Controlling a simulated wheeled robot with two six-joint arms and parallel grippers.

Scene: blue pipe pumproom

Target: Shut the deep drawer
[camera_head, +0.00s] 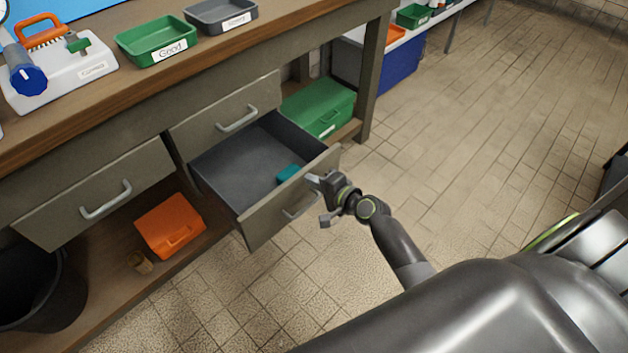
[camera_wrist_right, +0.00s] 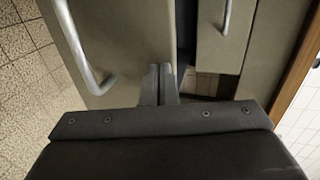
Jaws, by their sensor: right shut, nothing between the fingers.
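The deep drawer (camera_head: 268,215) is pulled well out from under the workbench, and its grey inside shows from above. A small teal block (camera_head: 289,173) lies inside near the front. My right gripper (camera_head: 314,181) is at the outer side of the drawer front, close to its right end and beside its bar handle (camera_head: 300,206). In the right wrist view the gripper's fingers (camera_wrist_right: 160,75) are together and empty, pointing at the drawer front (camera_wrist_right: 125,45). The handle (camera_wrist_right: 82,50) is left of them, not gripped. I cannot tell whether the fingertips touch the front. My left gripper is not in view.
A shut drawer (camera_head: 225,115) sits above the open one, and another drawer (camera_head: 95,195) is at the left. A green case (camera_head: 318,107) and an orange box (camera_head: 170,225) rest on the lower shelf. A black bin (camera_head: 40,285) stands at left. The tiled floor at right is clear.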

